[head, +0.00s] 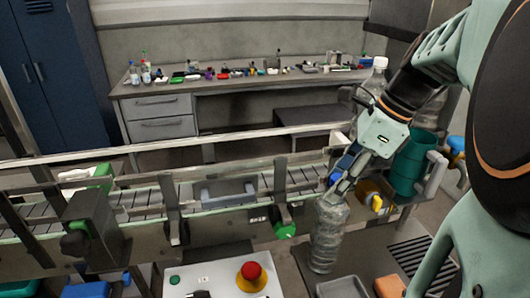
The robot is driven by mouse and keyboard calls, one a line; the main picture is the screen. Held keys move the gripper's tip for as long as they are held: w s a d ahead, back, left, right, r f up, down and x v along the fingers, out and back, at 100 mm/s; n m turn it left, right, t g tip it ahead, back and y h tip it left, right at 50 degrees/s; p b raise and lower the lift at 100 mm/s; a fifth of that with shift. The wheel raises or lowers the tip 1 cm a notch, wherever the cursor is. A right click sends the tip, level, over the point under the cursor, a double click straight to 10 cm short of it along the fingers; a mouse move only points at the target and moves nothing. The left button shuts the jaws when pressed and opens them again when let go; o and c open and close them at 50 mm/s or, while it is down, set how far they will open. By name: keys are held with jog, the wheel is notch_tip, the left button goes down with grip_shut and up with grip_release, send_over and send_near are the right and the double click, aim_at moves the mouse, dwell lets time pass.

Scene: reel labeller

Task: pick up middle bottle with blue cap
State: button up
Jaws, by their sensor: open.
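A clear, ribbed plastic bottle (328,236) stands upright at the lower middle right. My gripper (342,186) reaches down from the upper right to the top of this bottle. Its fingers are open around or beside the bottle's neck; I cannot tell whether they touch it. A small blue patch that may be the cap (333,179) shows by the fingers, and the rest of the bottle's top is hidden. Another clear bottle (373,82) with a white cap stands farther back, partly hidden by my arm. Small bottles (146,74) stand on the far desk's left end.
A conveyor (130,200) with metal rails crosses the middle. A white panel with a red emergency button (251,271) is left of the near bottle. A green cylinder (408,165) stands right of my gripper. A grey tray (342,288) lies in front.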

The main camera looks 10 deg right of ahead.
jog(key=shift+c, duration=0.3)
grip_shut()
jog(key=shift+r, duration=0.25)
